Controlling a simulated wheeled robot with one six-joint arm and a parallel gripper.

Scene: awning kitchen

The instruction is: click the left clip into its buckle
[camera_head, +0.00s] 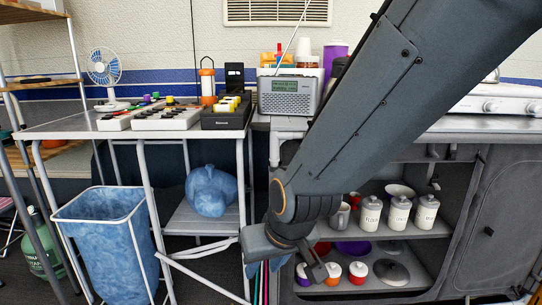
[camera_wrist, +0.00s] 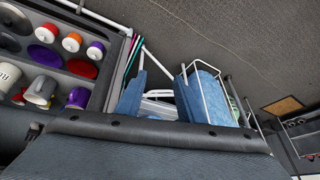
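My gripper (camera_head: 316,268) hangs low at the front left corner of the dark cabinet (camera_head: 484,240) under the counter. Small dark strap-like pieces (camera_head: 433,156) hang under the counter edge, too small to identify. My arm hides the cabinet's left part.
The cabinet holds white canisters (camera_head: 399,214), cups and a dark lid (camera_head: 391,272); the cups also show in the wrist view (camera_wrist: 78,97). A blue bin bag (camera_head: 112,250) hangs in a wire frame on the left. A radio (camera_head: 290,97) stands on the counter.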

